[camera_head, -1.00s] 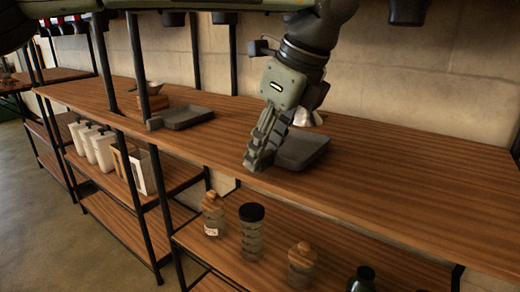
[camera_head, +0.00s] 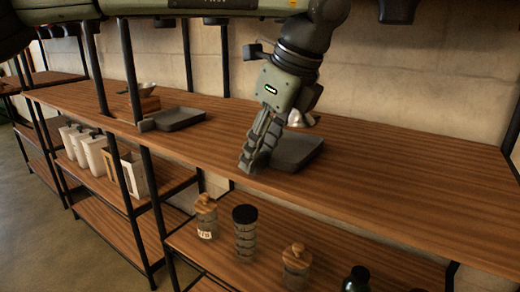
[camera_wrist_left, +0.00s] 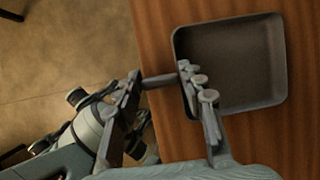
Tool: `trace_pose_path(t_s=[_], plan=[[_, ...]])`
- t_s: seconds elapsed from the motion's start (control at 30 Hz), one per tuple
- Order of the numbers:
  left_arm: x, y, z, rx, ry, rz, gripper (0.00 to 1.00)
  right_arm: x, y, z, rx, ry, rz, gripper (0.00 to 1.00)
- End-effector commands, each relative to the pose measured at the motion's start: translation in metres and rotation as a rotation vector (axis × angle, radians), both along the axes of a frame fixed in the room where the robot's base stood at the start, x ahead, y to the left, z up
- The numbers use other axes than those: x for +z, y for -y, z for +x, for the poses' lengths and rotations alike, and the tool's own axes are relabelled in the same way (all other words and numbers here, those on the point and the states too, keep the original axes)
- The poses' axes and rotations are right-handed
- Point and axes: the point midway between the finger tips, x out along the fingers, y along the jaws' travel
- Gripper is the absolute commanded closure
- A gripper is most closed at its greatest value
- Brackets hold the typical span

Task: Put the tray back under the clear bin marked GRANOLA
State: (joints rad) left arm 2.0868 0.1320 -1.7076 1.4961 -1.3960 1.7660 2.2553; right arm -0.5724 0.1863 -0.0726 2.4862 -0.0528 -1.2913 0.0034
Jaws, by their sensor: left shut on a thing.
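The dark grey square tray (camera_head: 299,150) lies on the wooden top shelf (camera_head: 400,185), near the middle of the head view. My left gripper (camera_head: 256,158) is at the tray's left side, low over the shelf. In the left wrist view the tray (camera_wrist_left: 240,70) is flat and looks empty. A short handle (camera_wrist_left: 160,81) sticks out from its side, and my left gripper (camera_wrist_left: 162,85) is shut on it, one finger at each end of the visible part. No GRANOLA label is readable; only dark bin outlets (camera_head: 397,10) show at the top edge.
A second dark tray (camera_head: 178,118) lies further left on the shelf. A small metal piece (camera_head: 302,119) is behind my gripper. Several jars, including a black-lidded one (camera_head: 245,235), and white containers (camera_head: 95,155) stand on lower shelves. The shelf's right part is clear.

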Motion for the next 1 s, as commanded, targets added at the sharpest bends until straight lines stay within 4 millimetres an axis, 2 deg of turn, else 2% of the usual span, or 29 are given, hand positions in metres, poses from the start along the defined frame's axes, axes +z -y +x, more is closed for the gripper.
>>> trace_pose_path(t_s=[0.1, 0.13, 0.3, 0.6, 0.77, 0.87, 1.0], plan=[[-0.003, 0.0, 0.0, 0.001, 0.001, -0.001, 0.92, -0.004, 0.0, 0.0, 0.0, -0.001, 0.0, 0.54], [-0.001, 0.0, 0.0, 0.001, 0.001, -0.001, 0.57, -0.002, 0.0, 0.0, 0.0, 0.0, 0.0, 0.54], [-0.001, 0.0, 0.0, 0.0, 0.001, -0.001, 0.36, -0.002, 0.0, 0.0, 0.0, -0.001, 0.0, 0.54], [-0.001, 0.0, 0.0, 0.0, 0.0, 0.0, 0.36, -0.002, 0.0, 0.0, 0.0, -0.001, 0.0, 0.54], [0.013, 0.005, -0.004, 0.0, 0.003, -0.002, 0.36, -0.002, 0.0, 0.0, 0.0, -0.001, 0.0, 0.54], [0.031, 0.011, -0.009, -0.001, 0.005, -0.002, 0.36, -0.002, 0.0, 0.0, 0.0, -0.001, 0.0, 0.54], [0.026, 0.037, -0.034, -0.006, 0.001, 0.002, 0.36, -0.002, 0.0, 0.0, 0.0, -0.001, 0.0, 0.54]])
